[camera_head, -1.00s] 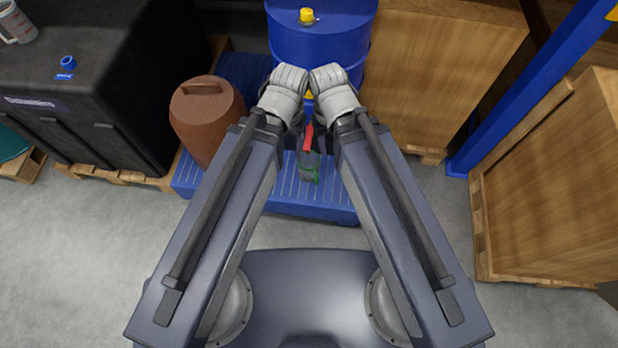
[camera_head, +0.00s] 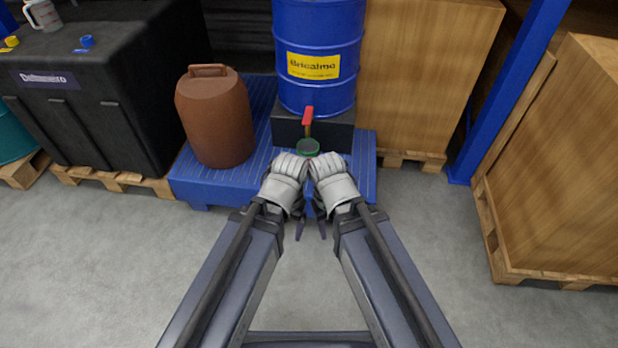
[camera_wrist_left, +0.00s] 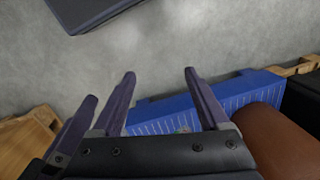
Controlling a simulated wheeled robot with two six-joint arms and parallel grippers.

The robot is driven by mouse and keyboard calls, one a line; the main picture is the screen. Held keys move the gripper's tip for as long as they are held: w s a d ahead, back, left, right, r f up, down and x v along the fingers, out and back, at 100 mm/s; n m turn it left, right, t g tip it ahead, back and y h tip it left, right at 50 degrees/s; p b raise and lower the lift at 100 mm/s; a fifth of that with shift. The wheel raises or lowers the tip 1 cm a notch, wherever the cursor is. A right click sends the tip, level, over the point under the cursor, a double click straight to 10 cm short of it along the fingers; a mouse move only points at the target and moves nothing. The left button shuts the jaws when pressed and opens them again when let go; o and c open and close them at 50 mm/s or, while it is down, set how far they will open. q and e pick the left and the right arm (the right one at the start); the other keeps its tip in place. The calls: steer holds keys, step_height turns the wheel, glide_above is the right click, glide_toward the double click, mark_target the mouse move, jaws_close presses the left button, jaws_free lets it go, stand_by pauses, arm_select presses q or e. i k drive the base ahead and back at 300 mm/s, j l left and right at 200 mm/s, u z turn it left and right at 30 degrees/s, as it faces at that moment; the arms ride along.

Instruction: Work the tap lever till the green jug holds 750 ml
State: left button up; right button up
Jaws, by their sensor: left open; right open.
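The red tap lever (camera_head: 308,116) stands at the front foot of the blue drum (camera_head: 318,90). The green-rimmed jug (camera_head: 308,147) is just below the tap; my wrists hide most of its body, and its level cannot be read. My left gripper (camera_head: 299,230) and right gripper (camera_head: 322,229) hang side by side, nearer to me than the jug, pointing down and holding nothing. In the left wrist view, my left gripper (camera_wrist_left: 160,85) shows its two fingers spread, with a finger of my right gripper probably beside them. Neither gripper touches the lever or jug.
The drum stands on a dark block (camera_head: 338,130) on a blue spill pallet (camera_head: 215,185). A brown canister (camera_head: 213,118) stands left of the drum. A clear measuring jug (camera_head: 44,14) stands on a black tank (camera_head: 110,80). Wooden crates (camera_head: 425,70) are at the right. The grey floor in front is clear.

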mark_target(308, 112)
steer(key=i+l+u, duration=0.35)
steer(key=i+l, duration=1)
